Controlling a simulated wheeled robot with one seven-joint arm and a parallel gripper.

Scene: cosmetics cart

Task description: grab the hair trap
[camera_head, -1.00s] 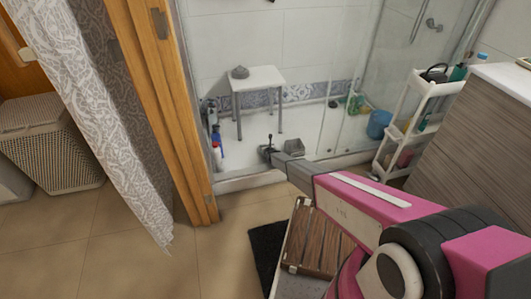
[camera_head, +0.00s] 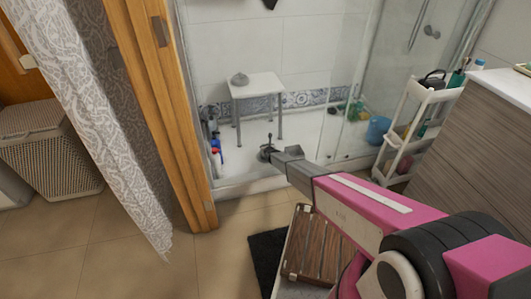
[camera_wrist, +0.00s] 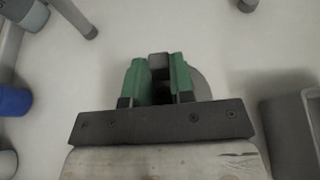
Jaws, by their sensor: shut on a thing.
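The hair trap is a small grey round piece with a knob. In the wrist view the grey knob sits between the green fingertips of my gripper (camera_wrist: 160,64), and its grey rounded disc (camera_wrist: 202,86) shows beside the right finger. My gripper (camera_head: 269,150) is shut on the hair trap. In the head view it is over the front part of the shower floor, and the trap appears only as a small grey shape at the tip. The fingers hide part of the trap. How high it is above the floor is hard to tell.
A white stool (camera_head: 257,86) stands behind my gripper. Bottles (camera_head: 215,144) stand by the left shower edge. A grey box-like thing (camera_wrist: 292,135) is close on the right in the wrist view. A glass panel, a blue bucket (camera_head: 378,129) and a white shelf cart (camera_head: 411,110) are right.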

